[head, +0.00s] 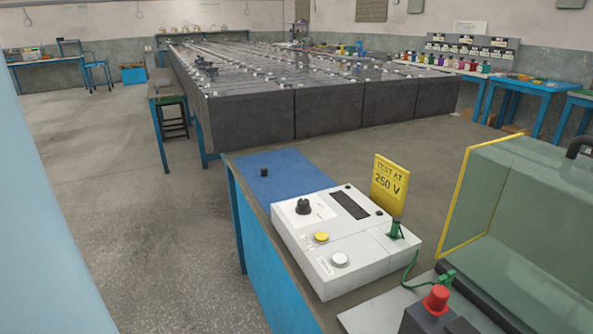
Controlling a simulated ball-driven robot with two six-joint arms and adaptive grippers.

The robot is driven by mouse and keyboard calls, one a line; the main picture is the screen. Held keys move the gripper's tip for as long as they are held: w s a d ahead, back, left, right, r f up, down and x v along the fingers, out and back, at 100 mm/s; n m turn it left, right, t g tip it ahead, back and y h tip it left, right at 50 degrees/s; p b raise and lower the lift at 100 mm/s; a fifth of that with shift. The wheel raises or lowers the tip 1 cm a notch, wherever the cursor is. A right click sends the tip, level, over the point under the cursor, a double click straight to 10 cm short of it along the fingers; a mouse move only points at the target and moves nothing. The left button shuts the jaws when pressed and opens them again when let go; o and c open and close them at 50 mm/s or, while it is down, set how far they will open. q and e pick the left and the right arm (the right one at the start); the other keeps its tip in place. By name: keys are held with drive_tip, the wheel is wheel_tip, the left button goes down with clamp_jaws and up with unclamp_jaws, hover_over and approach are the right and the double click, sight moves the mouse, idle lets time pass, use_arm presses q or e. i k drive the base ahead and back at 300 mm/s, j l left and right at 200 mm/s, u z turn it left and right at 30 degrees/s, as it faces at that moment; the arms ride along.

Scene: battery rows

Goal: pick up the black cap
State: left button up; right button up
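A small black cap (264,172) stands on the blue mat (291,180) at the far left end of the near bench. It is small in the view, and nothing touches it. Neither of my grippers shows in the head view, so I cannot see how they stand relative to the cap.
A white tester (348,279) with a black knob and buttons stands beside the mat. A yellow "TEST AT 250 V" sign (389,185) rises behind it. A glass-walled box (530,215) and a red button (437,299) are at the right. The mat around the cap is clear.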

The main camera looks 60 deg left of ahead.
sight(264, 170)
drive_tip(key=k+j+u, duration=0.15)
drive_tip(key=u, duration=0.35)
drive_tip(key=k+j+u, duration=0.15)
drive_tip(key=j+u, duration=0.35)
drive_tip(key=u, duration=0.7)
drive_tip(key=i+l, duration=0.05)
